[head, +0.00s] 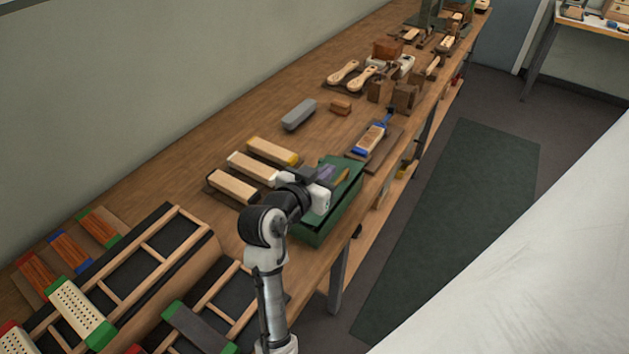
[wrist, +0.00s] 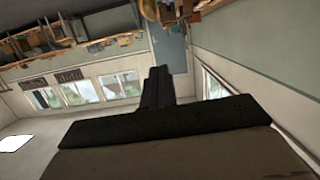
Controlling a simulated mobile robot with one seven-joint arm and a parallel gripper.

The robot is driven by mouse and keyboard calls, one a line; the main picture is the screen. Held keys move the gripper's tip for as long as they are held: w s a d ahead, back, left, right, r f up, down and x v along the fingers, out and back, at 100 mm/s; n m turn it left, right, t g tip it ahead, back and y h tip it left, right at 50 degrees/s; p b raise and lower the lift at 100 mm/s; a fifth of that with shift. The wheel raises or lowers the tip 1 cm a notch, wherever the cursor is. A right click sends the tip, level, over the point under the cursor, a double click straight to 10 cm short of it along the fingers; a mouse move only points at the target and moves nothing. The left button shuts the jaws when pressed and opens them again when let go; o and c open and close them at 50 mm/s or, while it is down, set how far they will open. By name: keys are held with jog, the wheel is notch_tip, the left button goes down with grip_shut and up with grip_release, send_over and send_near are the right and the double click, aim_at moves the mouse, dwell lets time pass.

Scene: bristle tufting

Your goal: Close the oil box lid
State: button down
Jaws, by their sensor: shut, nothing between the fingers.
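The green oil box (head: 312,237) stands at the front edge of the long wooden bench, near the middle of the head view. My arm reaches over it, and my gripper hides much of its top. Green surface shows behind and to the right of my gripper, with a small yellowish piece on it. I cannot tell how far open the lid is. My gripper's dark fingers (wrist: 158,72) are together and empty in the wrist view, which looks across the room and does not clearly show the box.
Wooden brush blocks (head: 254,165) lie left of the box. A blue-ended brush on a dark board (head: 385,148) lies behind it, and a grey block (head: 298,114) farther back. Framed trays (head: 150,250) fill the near left. Open floor lies right of the bench.

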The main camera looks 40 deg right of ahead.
jog(key=x, duration=0.4)
notch_tip(320, 180, down, 3)
jog(key=b, duration=0.2)
jog(key=shift+s+a+b, duration=0.15)
jog(key=shift+b, duration=0.15)
jog(key=shift+f+b, duration=0.3)
jog(key=shift+f, duration=0.1)
